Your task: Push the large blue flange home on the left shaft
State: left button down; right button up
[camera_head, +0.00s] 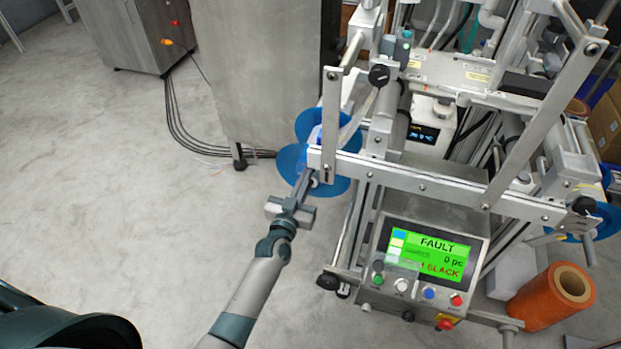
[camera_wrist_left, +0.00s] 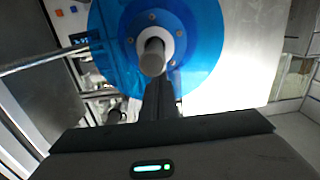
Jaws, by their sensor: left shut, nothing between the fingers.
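The large blue flange (camera_head: 291,163) is around the left shaft at the machine's left side; the frame arm hides part of it in the head view. The grey shaft end (camera_wrist_left: 152,57) sticks out through the hub toward the camera. My left gripper (camera_head: 305,181) is shut and empty, its fingers pointing at the flange. In the left wrist view its fingertips (camera_wrist_left: 160,82) overlap the lower hub; I cannot tell whether they touch it. My right gripper is not in view.
The machine's metal frame bar (camera_head: 420,183) runs just right of the flange. A control panel (camera_head: 425,255) reads FAULT. An orange roll (camera_head: 550,297) stands at lower right, and another blue disc (camera_head: 606,220) is at far right. A steel cabinet (camera_head: 255,75) stands behind.

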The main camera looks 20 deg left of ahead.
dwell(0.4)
pick_arm(q)
jog(key=shift+w, duration=0.35)
jog(key=shift+s, duration=0.15)
jog(key=shift+s+p, duration=0.35)
jog(key=shift+s, duration=0.1)
jog(key=shift+s+a+p, duration=0.1)
jog(key=shift+s+p, duration=0.85)
jog(key=shift+s, duration=1.45)
